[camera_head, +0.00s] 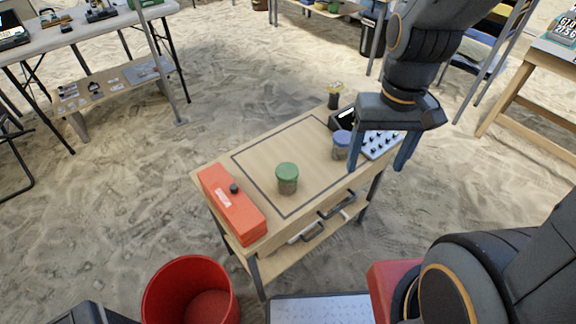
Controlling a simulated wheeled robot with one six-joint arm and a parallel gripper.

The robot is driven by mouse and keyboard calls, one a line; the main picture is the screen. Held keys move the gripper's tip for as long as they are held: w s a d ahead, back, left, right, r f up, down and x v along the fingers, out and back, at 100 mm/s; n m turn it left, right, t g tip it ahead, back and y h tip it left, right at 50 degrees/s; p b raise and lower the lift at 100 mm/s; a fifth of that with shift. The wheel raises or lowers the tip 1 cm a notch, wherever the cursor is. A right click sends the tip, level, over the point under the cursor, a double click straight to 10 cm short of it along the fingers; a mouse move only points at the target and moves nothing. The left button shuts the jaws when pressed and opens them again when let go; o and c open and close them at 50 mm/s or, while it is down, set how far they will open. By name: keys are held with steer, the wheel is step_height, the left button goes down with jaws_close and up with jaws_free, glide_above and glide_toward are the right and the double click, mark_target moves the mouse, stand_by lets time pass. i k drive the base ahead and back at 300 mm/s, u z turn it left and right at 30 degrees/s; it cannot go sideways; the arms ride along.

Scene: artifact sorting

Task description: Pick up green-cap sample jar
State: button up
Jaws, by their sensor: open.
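The green-cap sample jar (287,179) stands upright on the small wooden table, inside the dark outlined square. Its body is clear with brownish contents. My gripper (383,163) is open above the right end of the table, to the right of the green-cap jar and apart from it. A blue-cap jar (341,145) stands next to the left finger in the picture; I cannot tell whether they touch. Nothing shows between the fingers that I can say is held.
An orange-red box (232,205) with a black knob lies at the table's left end. A dark device (345,115), a small dark bottle (334,96) and a white studded tray (381,143) crowd the right end. A red bucket (190,290) stands on the sand in front.

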mark_target(287, 190)
steer(key=u, duration=3.5)
steer(key=k, duration=1.6)
steer(key=z, duration=0.65)
steer(key=i, duration=0.5)
